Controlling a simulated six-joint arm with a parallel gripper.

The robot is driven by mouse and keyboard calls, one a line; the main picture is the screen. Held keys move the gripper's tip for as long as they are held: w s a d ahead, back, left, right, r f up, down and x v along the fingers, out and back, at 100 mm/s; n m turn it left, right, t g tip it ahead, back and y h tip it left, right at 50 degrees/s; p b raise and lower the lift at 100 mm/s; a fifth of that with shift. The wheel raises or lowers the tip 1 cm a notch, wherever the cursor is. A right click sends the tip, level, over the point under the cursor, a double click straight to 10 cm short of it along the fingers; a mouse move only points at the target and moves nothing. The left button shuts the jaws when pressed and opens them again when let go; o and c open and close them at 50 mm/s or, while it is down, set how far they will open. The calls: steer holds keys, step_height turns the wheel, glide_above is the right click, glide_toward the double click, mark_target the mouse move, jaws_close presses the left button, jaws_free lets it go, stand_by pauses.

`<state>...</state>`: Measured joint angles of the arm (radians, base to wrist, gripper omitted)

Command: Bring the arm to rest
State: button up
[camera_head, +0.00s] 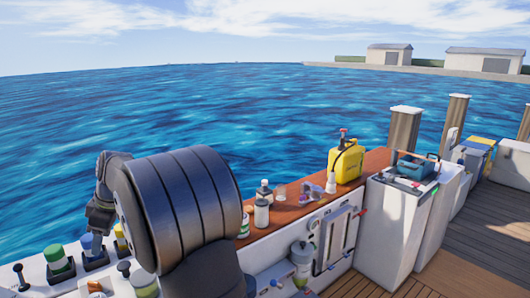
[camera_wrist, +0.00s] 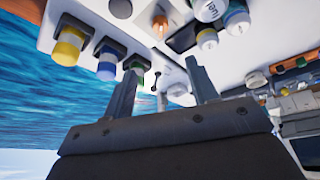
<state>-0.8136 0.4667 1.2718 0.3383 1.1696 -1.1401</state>
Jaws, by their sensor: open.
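My gripper (camera_wrist: 162,80) shows in the wrist view with its two grey fingers spread apart. Nothing is between the fingers. The wrist picture is tilted, with the sea on the left and the white deck above. In the head view, my dark arm fills the left foreground and hides part of the deck ledge.
Coloured-capped containers in dark holders, including a green-capped one (camera_head: 57,260) and a yellow-capped one (camera_wrist: 69,44), stand near my arm. A yellow canister (camera_head: 346,163) and bottles (camera_head: 262,212) stand on the wooden ledge (camera_head: 290,212). A blue toolbox (camera_head: 412,167) sits further right.

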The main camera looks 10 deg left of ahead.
mark_target(92, 284)
steer(key=x, duration=1.8)
steer(key=shift+d+f, duration=0.1)
steer(key=shift+d, duration=0.05)
steer(key=shift+r+m, duration=0.25)
steer(key=shift+m, duration=0.05)
steer(key=shift+s+m+t, duration=0.1)
steer(key=shift+m+t, duration=0.2)
steer(key=shift+m, duration=0.1)
steer(key=shift+s+m+t+h, duration=0.15)
steer(key=shift+m+t, duration=0.5)
steer(key=shift+m, duration=1.05)
steer(key=shift+m+t+h, duration=0.15)
steer(key=shift+m+t, duration=0.5)
steer(key=shift+m, duration=1.05)
steer(key=shift+m+t+h, duration=0.35)
steer(key=shift+m, duration=0.8)
steer(key=shift+m+t+h, duration=0.35)
steer(key=shift+m, duration=0.8)
steer(key=shift+s+a+m+t+h, duration=0.1)
steer(key=shift+m+h, duration=0.15)
steer(key=shift+m, duration=0.5)
steer(key=shift+w+a+m+t+h, duration=0.1)
steer(key=shift+m+h, duration=0.2)
steer(key=shift+m, duration=0.5)
steer(key=shift+s+a+m+t+h, duration=0.1)
steer(key=shift+m+h, duration=0.15)
steer(key=shift+m, duration=0.5)
steer(key=shift+d, duration=0.1)
